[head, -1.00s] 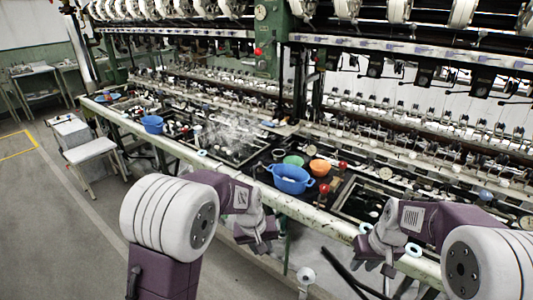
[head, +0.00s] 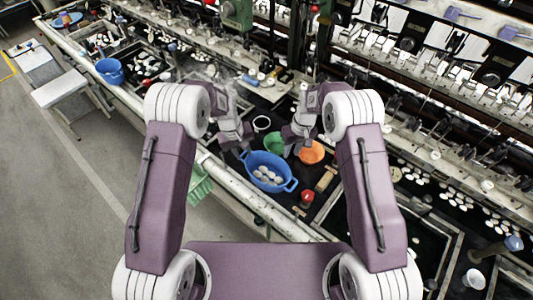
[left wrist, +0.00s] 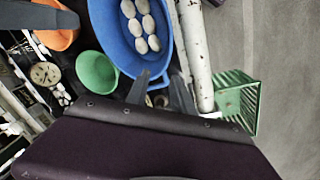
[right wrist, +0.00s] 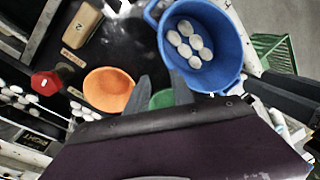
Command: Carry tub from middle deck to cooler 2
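The blue tub (head: 265,170) stands upright on the dark deck with several white cocoons in it. It has a loop handle at each end. It also shows in the left wrist view (left wrist: 112,30) and the right wrist view (right wrist: 230,40). My left gripper (head: 243,149) is open just above the tub's far-left end; in the left wrist view its fingertips (left wrist: 161,74) are spread around or above the handle there, I cannot tell which. My right gripper (head: 289,153) is open and empty near the tub's far-right side, with the green bowl (right wrist: 163,98) below its fingers.
An orange bowl (head: 311,152) and the green bowl (head: 273,142) stand close behind the tub. A red knob (head: 307,197) and a wooden block (head: 325,179) lie to its right. A green basket (head: 200,185) hangs at the front edge. Another blue tub (head: 110,70) stands further left.

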